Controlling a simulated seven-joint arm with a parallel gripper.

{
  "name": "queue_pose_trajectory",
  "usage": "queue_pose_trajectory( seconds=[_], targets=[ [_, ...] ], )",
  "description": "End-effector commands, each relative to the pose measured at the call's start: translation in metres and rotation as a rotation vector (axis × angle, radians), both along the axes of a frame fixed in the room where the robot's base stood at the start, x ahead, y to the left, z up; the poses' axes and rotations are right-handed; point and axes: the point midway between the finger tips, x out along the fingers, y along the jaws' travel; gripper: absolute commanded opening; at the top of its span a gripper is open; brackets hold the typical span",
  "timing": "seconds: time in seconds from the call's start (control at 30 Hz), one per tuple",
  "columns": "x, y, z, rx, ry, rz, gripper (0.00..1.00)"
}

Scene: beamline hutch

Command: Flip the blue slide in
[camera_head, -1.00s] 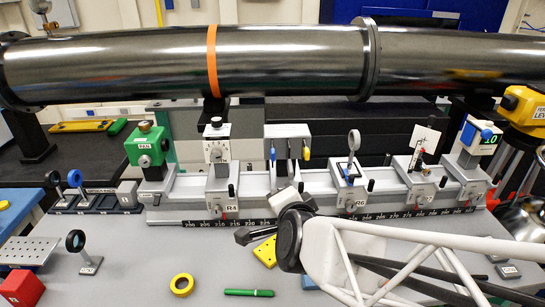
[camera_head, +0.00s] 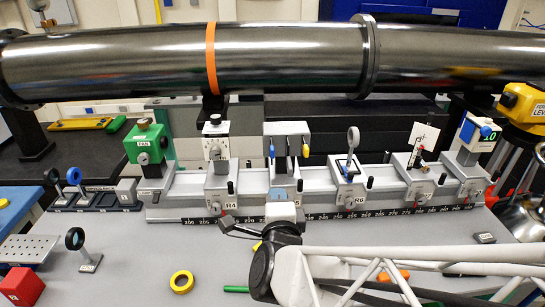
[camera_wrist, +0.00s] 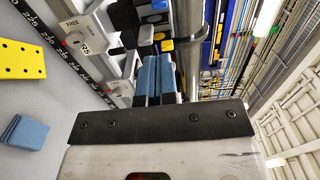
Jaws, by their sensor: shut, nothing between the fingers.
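A grey slide box (camera_head: 287,128) stands on the rail carriage near the middle, behind my gripper. The blue slide (camera_head: 272,152) hangs as a small blue tab at its left side. A yellow tab (camera_head: 305,150) hangs at its right side. My gripper (camera_head: 279,193) is upright just below and in front of the box, with its fingertips apart from the blue tab in the head view. In the wrist view, its blue-padded fingers (camera_wrist: 157,75) are together and empty.
A large dark pipe (camera_head: 120,62) runs above. A yellow tape roll (camera_head: 181,282) and a red block (camera_head: 22,284) lie on the grey bench. My arm crosses the lower right.

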Motion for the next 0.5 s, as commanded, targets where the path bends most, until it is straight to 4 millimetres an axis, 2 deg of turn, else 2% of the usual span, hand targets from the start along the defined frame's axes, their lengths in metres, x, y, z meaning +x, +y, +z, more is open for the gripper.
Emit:
queue_pose_trajectory(
  seconds=[0.5],
  targets=[
    [0.0091,0.0003,-0.0005,-0.003,0.002,0.001,0.0]
  ],
)
